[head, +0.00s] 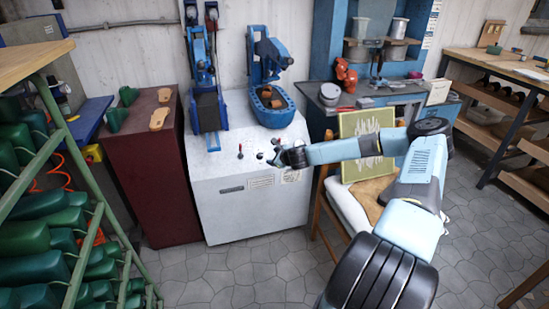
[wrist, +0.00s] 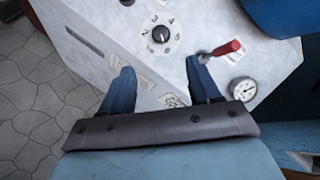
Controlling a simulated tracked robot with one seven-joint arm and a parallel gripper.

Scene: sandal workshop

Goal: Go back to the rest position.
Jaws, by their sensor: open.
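My gripper (head: 274,153) is at the front right of the white machine cabinet's top in the head view, with my blue arm reaching in from the lower right. In the wrist view my gripper (wrist: 160,76) has its two blue fingers wide apart, with nothing between them. Beyond the fingertips is a black dial knob (wrist: 160,34) with numbers around it. A red-handled lever (wrist: 226,48) is close to the right fingertip; I cannot tell whether they touch. A round gauge (wrist: 243,89) lies right of that finger.
The white cabinet (head: 230,205) carries two blue machines at its back. A dark red cabinet (head: 150,190) and a green rack (head: 60,150) of shoe lasts stand left. A chair with a green-framed panel (head: 362,125) stands beneath my arm. Tiled floor (head: 220,275) is clear in front.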

